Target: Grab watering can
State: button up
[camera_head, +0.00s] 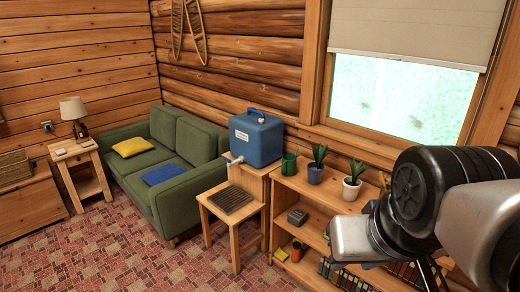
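A small green vessel (289,163), which looks like the watering can, stands on the left end of the top of the wooden shelf, just right of the blue water container. It is small in view, and its spout and handle are not clear. My gripper (432,274) is at the lower right, pointing down in front of the shelf. It is well apart from the green vessel, to its right. Its dark fingers are only partly visible below my arm, so I cannot tell how far apart they are.
The blue water container (256,139) sits on a wooden stand behind a low stool (231,199). Two potted plants, in a blue pot (315,174) and a white pot (351,190), stand between the vessel and my arm. A green sofa (181,152) is further left. Patterned floor (120,250) is clear at front left.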

aim_at(291, 162)
jog(key=i+j+z, duration=0.1)
jog(key=i+j, duration=0.2)
jog(key=i, duration=0.3)
jog(key=i+j, duration=0.35)
jog(key=i, duration=0.25)
jog(key=i+j+z, duration=0.15)
jog(key=i+j, duration=0.2)
jog(key=i, duration=0.3)
jog(key=i+j, duration=0.4)
jog(key=i, duration=0.15)
jog(key=l+z, duration=0.05)
